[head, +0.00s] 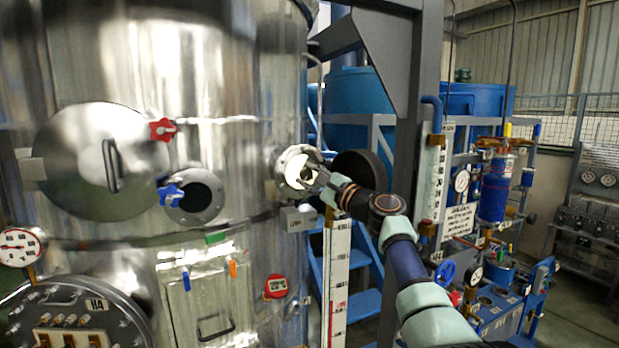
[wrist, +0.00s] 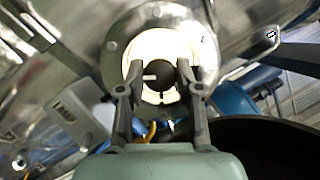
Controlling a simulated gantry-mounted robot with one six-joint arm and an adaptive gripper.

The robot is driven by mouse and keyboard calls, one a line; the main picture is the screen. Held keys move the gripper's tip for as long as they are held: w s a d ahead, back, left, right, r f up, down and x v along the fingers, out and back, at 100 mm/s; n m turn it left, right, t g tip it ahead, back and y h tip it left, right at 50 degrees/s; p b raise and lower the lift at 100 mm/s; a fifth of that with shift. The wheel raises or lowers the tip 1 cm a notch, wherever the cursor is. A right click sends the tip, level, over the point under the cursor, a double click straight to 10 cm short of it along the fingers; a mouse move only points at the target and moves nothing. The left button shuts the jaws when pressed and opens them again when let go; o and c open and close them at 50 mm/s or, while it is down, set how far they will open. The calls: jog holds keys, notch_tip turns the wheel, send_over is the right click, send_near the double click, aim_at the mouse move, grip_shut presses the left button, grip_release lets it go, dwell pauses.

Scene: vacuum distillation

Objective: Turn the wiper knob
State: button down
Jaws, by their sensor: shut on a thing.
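The wiper knob (wrist: 158,76) is a small dark round knob with a pale pointer mark. It sits in the middle of a bright, lit round sight glass with a bolted metal flange (wrist: 112,48). In the wrist view my gripper (wrist: 160,72) has one finger on each side of the knob and is shut on it. In the head view the sight glass flange (head: 293,165) is on the right side of the steel vessel. My gripper (head: 319,180) reaches it from the right and hides the knob there.
A box labelled LAMP (wrist: 75,110) is close to the gripper. A grey post (head: 408,120) stands behind my arm. A dark round shape (wrist: 265,148) is at lower right.

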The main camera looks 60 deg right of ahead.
jog(key=c, duration=0.8)
grip_release()
jog(key=shift+s+f, duration=0.1)
jog(key=shift+s, duration=0.05)
jog(key=v, duration=1.1)
jog(key=shift+s, duration=0.4)
jog(key=shift+w+a, duration=0.1)
